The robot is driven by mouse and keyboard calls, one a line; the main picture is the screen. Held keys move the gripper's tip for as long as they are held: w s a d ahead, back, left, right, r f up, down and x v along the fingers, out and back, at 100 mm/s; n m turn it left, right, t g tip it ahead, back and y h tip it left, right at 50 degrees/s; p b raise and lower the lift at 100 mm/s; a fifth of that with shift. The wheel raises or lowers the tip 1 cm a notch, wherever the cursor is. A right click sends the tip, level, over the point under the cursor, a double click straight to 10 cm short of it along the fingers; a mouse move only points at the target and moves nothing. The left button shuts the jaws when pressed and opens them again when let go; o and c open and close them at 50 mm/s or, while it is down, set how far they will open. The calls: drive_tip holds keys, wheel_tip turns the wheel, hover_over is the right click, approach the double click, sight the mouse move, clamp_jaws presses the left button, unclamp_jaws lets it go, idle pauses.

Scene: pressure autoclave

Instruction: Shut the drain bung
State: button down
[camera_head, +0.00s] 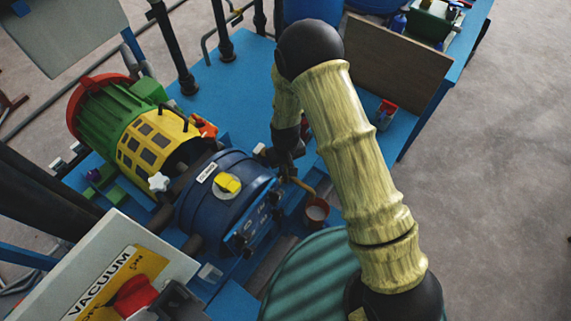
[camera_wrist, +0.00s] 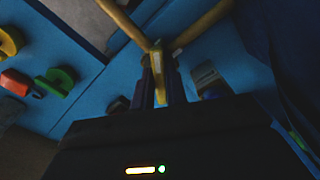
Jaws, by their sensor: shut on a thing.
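My gripper (camera_head: 284,168) is low beside the right side of the blue pump housing (camera_head: 225,200), partly hidden by my arm. In the wrist view, my gripper (camera_wrist: 159,75) is shut on a small yellow piece, seemingly the drain bung (camera_wrist: 157,62), upright between the two dark fingers. Brass-coloured pipes (camera_wrist: 205,24) meet just beyond the fingertips. In the head view, a bent brass pipe (camera_head: 302,186) runs from near my gripper toward a small red cup (camera_head: 316,213). I cannot tell how the bung is turned.
A green and yellow motor (camera_head: 150,135) stands left of the housing. A vacuum sign panel (camera_head: 110,285) is at lower left. A red-topped item (camera_head: 385,114) sits on the blue table (camera_head: 225,80), near a brown board (camera_head: 395,65). Floor is clear at right.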

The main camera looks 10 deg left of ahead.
drive_tip(key=shift+a+r+m, duration=0.1)
drive_tip(key=shift+a+m, duration=0.05)
drive_tip(key=shift+m, duration=1.05)
drive_tip(key=c, duration=1.4)
unclamp_jaws()
wheel_tip(320, 180, up, 17)
drive_tip(key=shift+r, duration=0.15)
